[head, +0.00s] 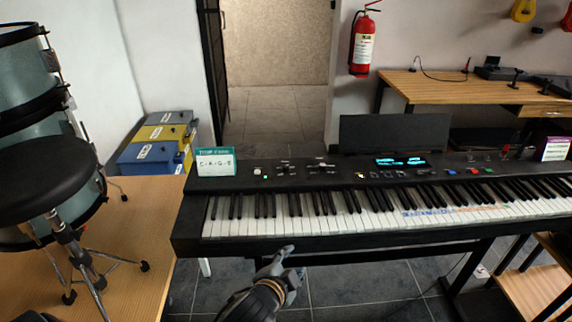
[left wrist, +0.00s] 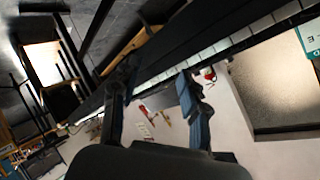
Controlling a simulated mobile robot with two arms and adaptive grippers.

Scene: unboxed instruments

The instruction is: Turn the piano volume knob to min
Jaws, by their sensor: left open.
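The piano (head: 330,205) is a long black keyboard on a stand. Its control panel runs along the back, with a lit blue display (head: 400,161) and several small knobs and buttons. A white lit button (head: 257,172) and small controls (head: 287,168) sit at the panel's left. I cannot tell which control is the volume knob. My left gripper (head: 287,262) is in front of the piano, below the front edge of the keys, and touches no knob. In the left wrist view the left gripper (left wrist: 155,95) has its two fingers apart with nothing between them. My right gripper is not in view.
A teal and white card (head: 216,162) stands at the panel's left end. A drum kit with a black stool (head: 45,180) stands on a wooden platform at left. A wooden desk (head: 450,90) is behind right. Tiled floor (head: 350,282) shows below the piano.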

